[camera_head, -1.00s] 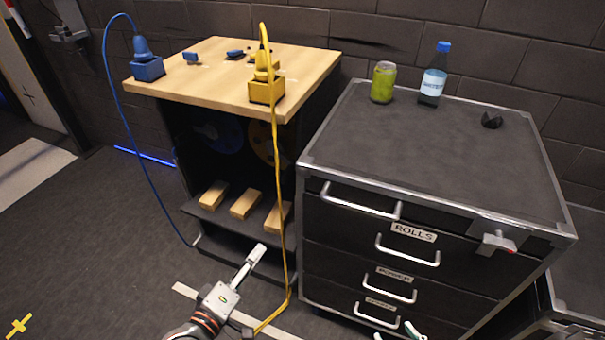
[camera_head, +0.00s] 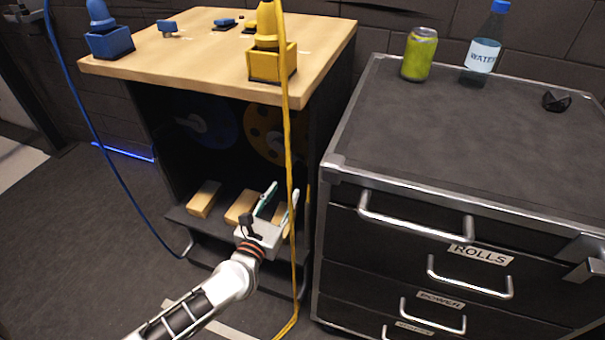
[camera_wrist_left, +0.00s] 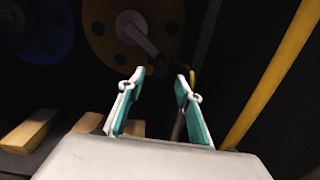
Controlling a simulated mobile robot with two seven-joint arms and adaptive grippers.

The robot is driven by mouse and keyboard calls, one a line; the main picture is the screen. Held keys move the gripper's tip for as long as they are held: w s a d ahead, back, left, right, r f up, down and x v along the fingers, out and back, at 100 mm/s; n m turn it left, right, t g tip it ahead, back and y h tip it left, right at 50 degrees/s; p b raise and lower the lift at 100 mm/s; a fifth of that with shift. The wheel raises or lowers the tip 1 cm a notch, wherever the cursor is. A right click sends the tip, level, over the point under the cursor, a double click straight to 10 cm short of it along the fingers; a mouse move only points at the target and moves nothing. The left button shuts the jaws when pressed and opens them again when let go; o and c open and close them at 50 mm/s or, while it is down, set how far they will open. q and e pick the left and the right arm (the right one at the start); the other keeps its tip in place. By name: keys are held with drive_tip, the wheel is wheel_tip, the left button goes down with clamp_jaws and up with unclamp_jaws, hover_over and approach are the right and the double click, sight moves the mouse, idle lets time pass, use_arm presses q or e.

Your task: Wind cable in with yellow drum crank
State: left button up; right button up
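The yellow drum (camera_head: 262,138) is a disc with holes inside the dark cabinet under the wooden top. In the left wrist view the yellow drum (camera_wrist_left: 101,42) carries a pale crank arm (camera_wrist_left: 140,38) with a dark knob (camera_wrist_left: 161,66) at its lower end. My left gripper (camera_head: 281,193) is open in front of the cabinet, below the drum. In the left wrist view its green-lined fingers (camera_wrist_left: 160,76) point toward the knob, which appears between the tips; contact cannot be told. The yellow cable (camera_head: 289,190) hangs from the yellow plug block (camera_head: 270,65). My right gripper is out of view.
The blue drum (camera_head: 208,128) sits left of the yellow one. Several wooden blocks (camera_head: 204,198) lie on the lower shelf. A drawer cabinet (camera_head: 450,150) stands close on the right, bearing a can (camera_head: 419,55) and a bottle (camera_head: 484,50). The blue cable (camera_head: 95,130) hangs left.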

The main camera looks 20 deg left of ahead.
sight(293, 176)
use_arm(q)
drive_tip(key=shift+w+d+b, duration=0.15)
drive_tip(key=shift+w+b, duration=0.3)
drive_tip(key=shift+w, duration=3.4)
clamp_jaws()
